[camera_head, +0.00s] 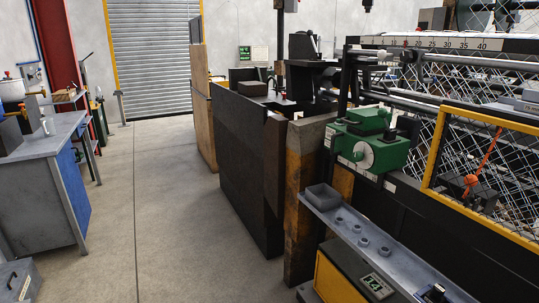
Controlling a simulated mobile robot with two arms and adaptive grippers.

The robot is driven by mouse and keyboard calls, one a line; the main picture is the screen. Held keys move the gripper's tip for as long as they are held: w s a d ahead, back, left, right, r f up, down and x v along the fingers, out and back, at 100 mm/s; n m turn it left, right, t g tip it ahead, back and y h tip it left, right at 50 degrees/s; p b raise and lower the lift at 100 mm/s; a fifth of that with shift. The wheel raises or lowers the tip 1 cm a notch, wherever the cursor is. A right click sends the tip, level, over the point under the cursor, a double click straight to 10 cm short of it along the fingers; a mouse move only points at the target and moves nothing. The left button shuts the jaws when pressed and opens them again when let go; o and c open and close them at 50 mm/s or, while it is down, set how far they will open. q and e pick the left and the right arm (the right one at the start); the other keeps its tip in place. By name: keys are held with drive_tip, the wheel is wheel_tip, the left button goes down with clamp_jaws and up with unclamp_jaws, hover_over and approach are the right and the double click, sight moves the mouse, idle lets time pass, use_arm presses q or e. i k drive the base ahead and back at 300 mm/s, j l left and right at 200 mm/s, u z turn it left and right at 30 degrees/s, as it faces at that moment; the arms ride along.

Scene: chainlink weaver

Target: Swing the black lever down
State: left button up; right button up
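A chain-link weaving machine fills the right side. I cannot tell for sure which part is the black lever. A black upright bar (346,80) stands beside the green gearbox unit (372,145), which carries a pale round dial (363,155). A small black knob-like part (436,293) sits at the bottom right of the grey control shelf (408,279). Neither of my grippers is in view.
A yellow-framed mesh guard (443,146) with an orange rod behind it stands at the right. Dark panels and a rusty post (299,215) border the machine. A grey-blue workbench (62,190) stands left. The concrete floor (165,210) between is clear.

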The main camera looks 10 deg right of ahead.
sight(310, 33)
drive_tip(key=i+j+z, duration=0.1)
drive_tip(key=i+z, duration=0.2)
drive_tip(key=z, duration=0.15)
drive_tip(key=i+j+z, duration=0.2)
drive_tip(key=z, duration=0.2)
drive_tip(key=i+j+z, duration=0.3)
drive_tip(key=z, duration=0.15)
